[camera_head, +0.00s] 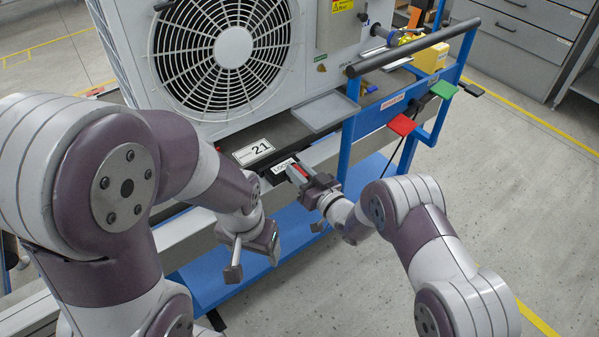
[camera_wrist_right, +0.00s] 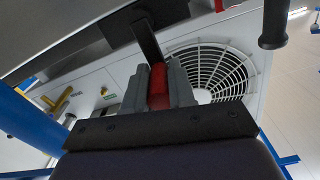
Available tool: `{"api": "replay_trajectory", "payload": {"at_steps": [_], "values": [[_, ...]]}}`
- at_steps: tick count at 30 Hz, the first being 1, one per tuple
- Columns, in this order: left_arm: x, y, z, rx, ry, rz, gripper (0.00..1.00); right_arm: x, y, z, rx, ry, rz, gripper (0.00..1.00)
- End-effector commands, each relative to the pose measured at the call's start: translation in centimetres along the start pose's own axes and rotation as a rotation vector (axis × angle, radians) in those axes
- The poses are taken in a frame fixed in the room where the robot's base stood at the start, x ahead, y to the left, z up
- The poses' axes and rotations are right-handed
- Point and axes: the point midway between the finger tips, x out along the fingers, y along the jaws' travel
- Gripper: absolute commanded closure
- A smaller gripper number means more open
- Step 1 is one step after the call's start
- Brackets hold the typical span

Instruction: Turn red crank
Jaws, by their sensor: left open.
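The red crank handle (camera_wrist_right: 158,86) is a short red grip on a dark arm (camera_wrist_right: 147,38) in the right wrist view. It stands between the two grey fingers of my right gripper (camera_wrist_right: 158,92), which appear closed against its sides. In the head view only a bit of the red handle (camera_head: 300,170) shows between the fingers of my right gripper (camera_head: 297,174), beside a label partly hidden by the gripper. My left gripper (camera_head: 253,259) hangs lower in the head view, open and empty, apart from the crank.
A blue-framed cart (camera_head: 351,150) carries a white fan unit (camera_head: 309,52). A grey tray (camera_head: 325,111) and a "21" label (camera_head: 253,151) are near the crank. A black push bar (camera_head: 412,49), red tag (camera_head: 402,125) and green tag (camera_head: 443,90) stand right. Floor at right is clear.

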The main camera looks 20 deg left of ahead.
Motion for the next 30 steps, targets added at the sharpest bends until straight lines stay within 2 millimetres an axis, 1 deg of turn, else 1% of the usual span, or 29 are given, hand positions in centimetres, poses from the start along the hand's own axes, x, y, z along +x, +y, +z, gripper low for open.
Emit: {"api": "replay_trajectory", "payload": {"at_steps": [1,2,8,14,20,30], "values": [[0.0,0.0,0.0,0.0,0.0,0.0,0.28,0.0,0.0,0.0,0.0,0.0,-0.001,0.94],[0.0,0.0,0.0,0.0,0.0,0.0,0.28,0.0,0.0,0.0,0.0,0.0,-0.001,1.0],[0.0,0.0,0.0,0.0,0.0,0.0,0.28,0.0,0.0,0.0,0.004,0.0,-0.002,1.0],[0.1,0.0,0.0,0.0,0.0,0.0,0.28,0.0,0.3,0.0,0.054,-0.001,-0.002,1.0],[0.3,0.0,0.0,0.0,0.0,0.0,0.28,0.0,0.9,0.0,0.183,-0.001,-0.003,1.0],[0.7,0.0,0.1,0.0,0.0,0.0,0.28,0.0,2.5,0.3,0.499,-0.003,-0.002,1.0]]}}
